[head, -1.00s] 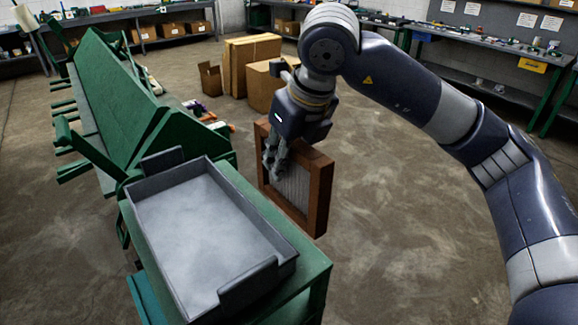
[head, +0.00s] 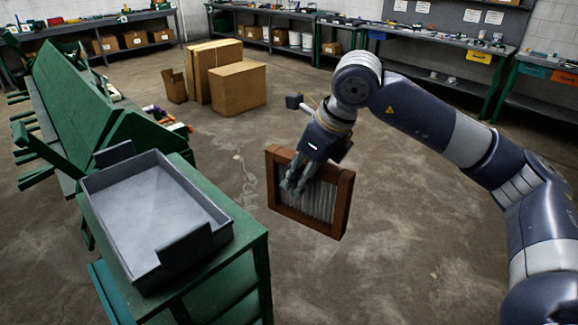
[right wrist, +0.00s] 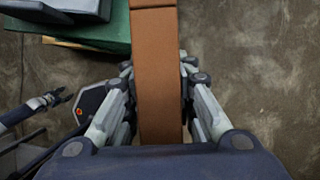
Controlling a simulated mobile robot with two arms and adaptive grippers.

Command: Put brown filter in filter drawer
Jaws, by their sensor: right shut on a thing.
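The brown filter (head: 340,205) has a brown square frame around a grey pleated middle. It hangs upright in the air to the right of the green bench. My right gripper (head: 297,181) is shut on the filter, and its fingers cover part of the pleats. In the right wrist view the filter (right wrist: 156,75) stands edge-on between the fingers of my right gripper (right wrist: 158,95). A grey open tray (head: 197,254) lies on the green bench at the left. It looks empty. I see no part clearly labelled as a filter drawer. In the right wrist view a second gripper, likely my left one, shows small at the left (right wrist: 58,98).
The green bench (head: 257,255) has a lower shelf, and a large green machine (head: 85,115) stands behind it. Cardboard boxes (head: 238,88) stand on the floor at the back. Workbenches line the walls. The floor around the filter is clear.

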